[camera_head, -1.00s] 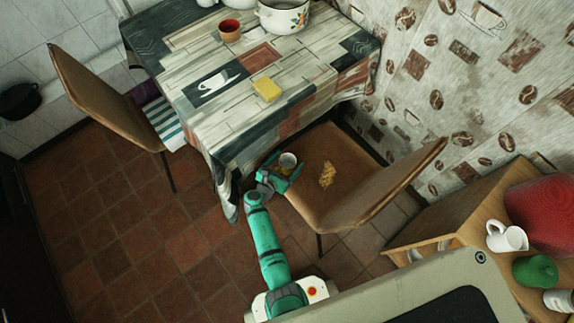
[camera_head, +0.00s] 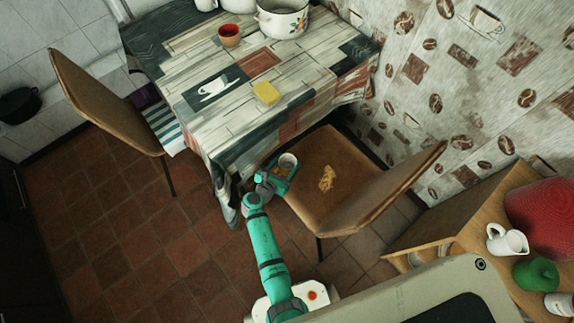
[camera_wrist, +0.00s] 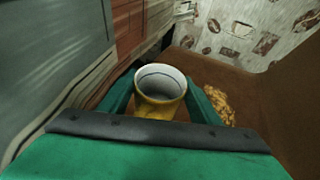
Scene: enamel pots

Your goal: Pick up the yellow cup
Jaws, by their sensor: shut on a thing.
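The yellow cup (camera_wrist: 160,92) has a white inside and stands upright between the two green fingers in the wrist view. In the head view the cup (camera_head: 287,162) shows small, at the left edge of the brown chair seat. My gripper (camera_head: 277,174) is shut on the cup, with a finger on each side of it. It also shows in the wrist view (camera_wrist: 160,104). The lower part of the cup is hidden by my gripper. I cannot tell whether the cup touches the seat.
The chair (camera_head: 325,160) has a yellowish heap (camera_head: 327,178) on its seat. The table (camera_head: 225,115), with its hanging cloth, is close to my gripper and bears a yellow sponge (camera_head: 266,93), a red cup (camera_head: 229,35) and a pot (camera_head: 283,17). A shelf stands at the right.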

